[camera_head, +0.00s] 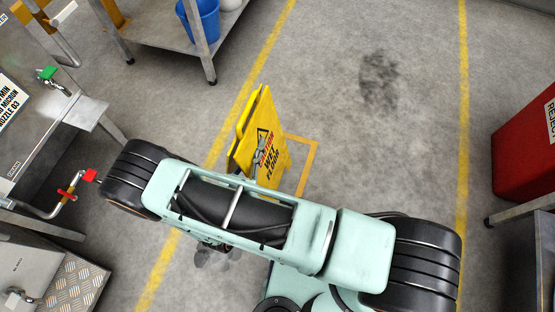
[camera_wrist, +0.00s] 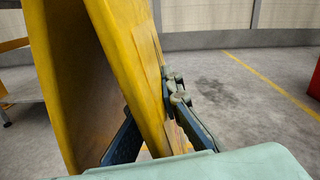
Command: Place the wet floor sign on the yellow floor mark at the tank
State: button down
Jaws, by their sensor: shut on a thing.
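The yellow wet floor sign (camera_head: 262,140) is upright with its two panels spread a little, near the middle of the head view. My gripper (camera_wrist: 155,125) is shut on one panel of the sign (camera_wrist: 130,60), with a finger on each side of it in the wrist view. In the head view my arm hides most of the gripper and the sign's lower near part. The yellow floor mark (camera_head: 311,165) shows as a square-cornered outline just right of and behind the sign. Its near part is hidden by the sign and my arm. I cannot tell whether the sign's feet touch the floor.
A shelf with a blue bucket (camera_head: 200,20) is at the back. A red bin (camera_head: 525,150) stands at right. The floor between the yellow lines is clear, with dark stains (camera_head: 378,82).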

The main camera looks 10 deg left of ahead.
aim_at(277, 127)
jog(key=w+f+b, duration=0.1)
jog(key=w, duration=0.1)
jog(key=w+d+f+b, duration=0.1)
jog(key=w, duration=0.2)
jog(key=w+f, duration=0.2)
jog(key=w, duration=0.1)
jog(key=shift+w+d+b, duration=0.15)
jog(key=shift+d+b, duration=0.1)
jog(key=shift+b, duration=0.15)
jog(key=w+f, duration=0.1)
jog(key=w+f+b, duration=0.1)
jog(key=w+f, duration=0.1)
jog(key=w+f+b, duration=0.1)
jog(key=f, duration=0.1)
jog(key=shift+w+d, duration=0.35)
jog(key=shift+w+f+b, duration=0.15)
jog(key=shift+f+b, duration=0.05)
jog(key=shift+b, duration=0.15)
jog(key=shift+w+f+b, duration=0.2)
jog(key=shift+f+b, duration=0.5)
jog(key=shift+f, duration=1)
jog(key=shift+f, duration=0.15)
jog(key=c, duration=2.1)
grip_release()
jog(key=shift+s, duration=0.1)
